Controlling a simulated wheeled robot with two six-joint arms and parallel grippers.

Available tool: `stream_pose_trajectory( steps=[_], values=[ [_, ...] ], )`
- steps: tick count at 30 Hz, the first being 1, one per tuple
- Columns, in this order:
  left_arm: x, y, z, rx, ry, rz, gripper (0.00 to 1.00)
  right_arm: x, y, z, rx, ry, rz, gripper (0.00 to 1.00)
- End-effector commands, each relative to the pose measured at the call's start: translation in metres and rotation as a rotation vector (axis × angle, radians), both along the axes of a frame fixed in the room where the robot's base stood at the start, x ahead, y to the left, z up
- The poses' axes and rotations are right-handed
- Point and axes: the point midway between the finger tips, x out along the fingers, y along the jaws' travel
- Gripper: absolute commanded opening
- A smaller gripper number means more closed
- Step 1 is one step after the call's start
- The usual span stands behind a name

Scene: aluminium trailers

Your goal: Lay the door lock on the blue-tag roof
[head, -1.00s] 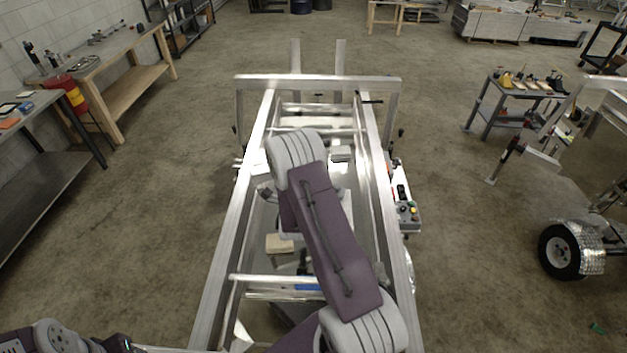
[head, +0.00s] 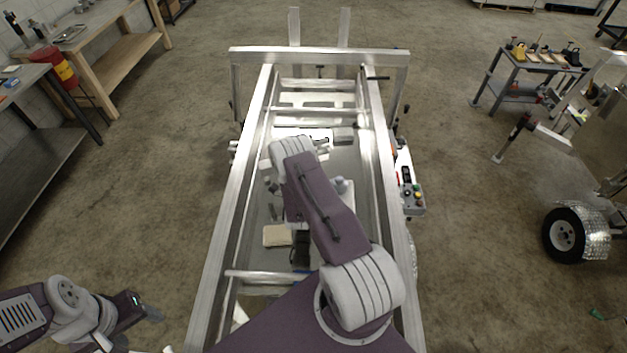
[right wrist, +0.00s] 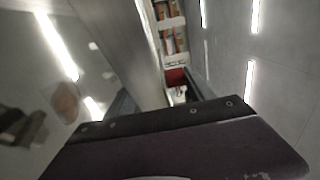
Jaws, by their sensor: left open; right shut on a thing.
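My left gripper (head: 140,318) is at the lower left of the head view, open and apart from the trailer frame. My right arm reaches over the trailer and hides part of its inside. I cannot make out a door lock or what the right jaws hold. No roof with a blue tag can be made out clearly now.
An aluminium trailer frame (head: 241,188) fills the middle. Inside lie a beige block (head: 277,235), a dark item (head: 300,250) and a grey box (head: 343,135). Benches stand left; a small table (head: 512,88) stands right.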

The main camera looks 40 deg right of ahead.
Motion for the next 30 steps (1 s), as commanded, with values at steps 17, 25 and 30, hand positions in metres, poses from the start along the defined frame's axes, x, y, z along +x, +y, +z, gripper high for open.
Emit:
stream_pose_trajectory(
  steps=[17,25,30],
  values=[
    [0.000,0.000,-0.016,0.000,0.000,0.000,0.62,0.001,0.000,-0.065,-0.002,-0.005,0.000,0.00],
    [0.000,0.000,-0.046,0.000,0.000,0.000,0.62,0.000,0.000,-0.103,-0.001,-0.004,0.000,0.00],
    [0.000,0.000,-0.044,0.000,0.000,0.000,0.62,0.001,0.000,-0.101,-0.001,-0.004,0.000,0.00]
  ],
)
